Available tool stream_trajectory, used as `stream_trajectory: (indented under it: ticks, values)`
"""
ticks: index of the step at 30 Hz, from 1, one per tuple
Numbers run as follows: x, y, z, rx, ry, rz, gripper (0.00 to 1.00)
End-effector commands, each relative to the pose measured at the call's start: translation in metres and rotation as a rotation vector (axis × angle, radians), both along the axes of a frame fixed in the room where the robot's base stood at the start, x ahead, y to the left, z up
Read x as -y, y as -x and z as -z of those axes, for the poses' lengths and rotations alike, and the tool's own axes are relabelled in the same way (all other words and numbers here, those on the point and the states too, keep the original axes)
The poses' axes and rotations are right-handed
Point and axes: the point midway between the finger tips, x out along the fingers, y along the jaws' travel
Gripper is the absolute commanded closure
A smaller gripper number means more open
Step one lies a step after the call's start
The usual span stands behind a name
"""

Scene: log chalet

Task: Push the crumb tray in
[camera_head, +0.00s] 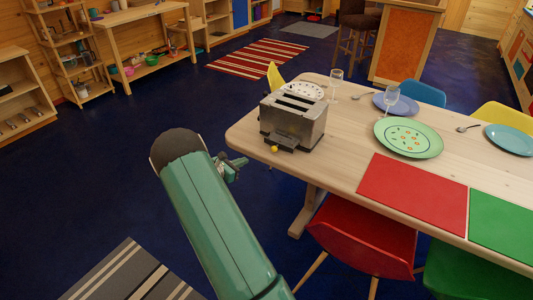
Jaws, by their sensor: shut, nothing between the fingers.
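A silver toaster (300,122) with two dark slots on top stands near the left end of the wooden table. A dark flat piece, seemingly the crumb tray (283,141), sticks out low at its near side. A small yellow knob (274,149) shows just below it. My gripper (238,164) is shut and empty. In the picture it is left of the toaster and apart from it, beyond the table's left edge. My green arm hides part of the gripper.
A green plate (408,138), blue plates (392,103), glasses and a red placemat (412,193) lie right of the toaster on the table (345,150). A red chair (362,236) stands at the near side. The blue floor left of the table is largely clear.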

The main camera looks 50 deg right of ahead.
Motion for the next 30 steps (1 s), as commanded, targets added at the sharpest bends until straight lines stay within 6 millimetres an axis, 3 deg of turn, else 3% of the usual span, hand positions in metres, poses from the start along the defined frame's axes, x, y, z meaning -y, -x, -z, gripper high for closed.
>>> stream_trajectory:
  ticks: [3,8,24,30]
  values:
    - [0.007,-0.002,0.013,-0.045,0.018,-0.027,1.00]
    - [0.019,-0.001,0.017,-0.051,0.022,-0.030,1.00]
    - [0.117,0.010,0.036,-0.048,0.020,-0.027,1.00]
    - [0.139,0.012,0.040,-0.048,0.020,-0.028,1.00]
